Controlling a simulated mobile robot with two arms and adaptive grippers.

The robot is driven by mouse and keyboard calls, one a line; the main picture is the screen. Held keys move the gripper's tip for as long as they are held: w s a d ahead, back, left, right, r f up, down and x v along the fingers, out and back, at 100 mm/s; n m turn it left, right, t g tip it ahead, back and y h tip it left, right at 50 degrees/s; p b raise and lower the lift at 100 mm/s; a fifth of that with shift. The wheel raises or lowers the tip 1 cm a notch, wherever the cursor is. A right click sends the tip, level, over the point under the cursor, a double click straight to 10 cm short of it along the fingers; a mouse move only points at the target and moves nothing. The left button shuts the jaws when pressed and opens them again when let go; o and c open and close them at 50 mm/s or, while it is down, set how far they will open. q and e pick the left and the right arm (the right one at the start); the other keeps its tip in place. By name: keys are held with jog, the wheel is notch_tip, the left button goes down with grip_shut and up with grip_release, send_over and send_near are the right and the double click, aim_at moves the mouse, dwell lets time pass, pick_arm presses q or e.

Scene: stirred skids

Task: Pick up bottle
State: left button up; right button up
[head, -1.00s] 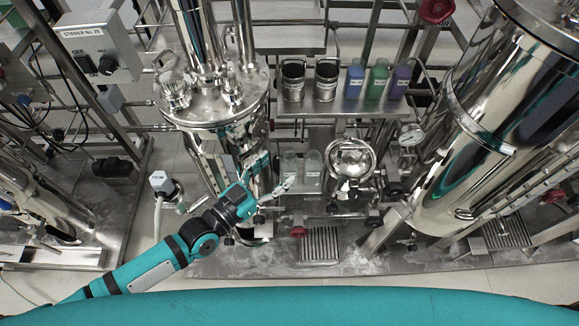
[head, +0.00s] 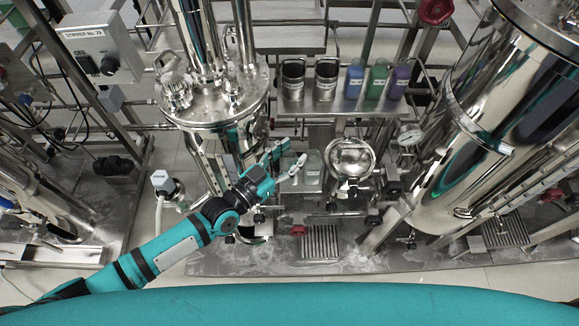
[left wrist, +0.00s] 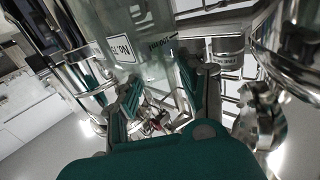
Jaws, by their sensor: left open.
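Two clear bottles stand on a small lower shelf in the middle of the head view. The right-hand clear bottle (head: 313,168) shows beside my gripper; the left-hand one is largely hidden by the fingers. My left gripper (head: 293,160) is open at these bottles, reaching in from the left. In the left wrist view, a large clear bottle (left wrist: 125,32) with a white label stands just beyond the open fingers of my left gripper (left wrist: 162,85). I cannot tell whether the fingers touch it. My right gripper is not in view.
An upper steel shelf holds two metal cups (head: 326,78) and blue (head: 354,80), green (head: 376,80) and purple (head: 398,80) bottles. A steel vessel (head: 215,105) stands left of the clear bottles, and a round metal bowl (head: 350,157) right of them. A large tank (head: 480,130) fills the right.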

pick_arm(q)
grip_shut()
jog(key=shift+s+f, duration=0.1)
jog(key=shift+s+f, duration=0.1)
jog(key=shift+f, duration=0.15)
dwell(0.3)
notch_tip(320, 180, up, 4)
jog(key=shift+r+p, duration=0.1)
jog(key=shift+p, duration=0.3)
jog(key=s+r, duration=0.2)
jog(key=s, duration=1.4)
jog(key=w+a+r+n+t+y, duration=0.3)
jog(key=w+a+r+n+y, duration=0.1)
jog(key=w+a+r+y, duration=0.15)
jog(key=a+r+n+t+y, duration=0.2)
jog(key=a+n+y, duration=0.3)
jog(key=a, duration=0.9)
jog(key=shift+s+a+y, duration=0.15)
jog(key=shift+a+y, duration=0.1)
jog(key=shift+y, duration=0.9)
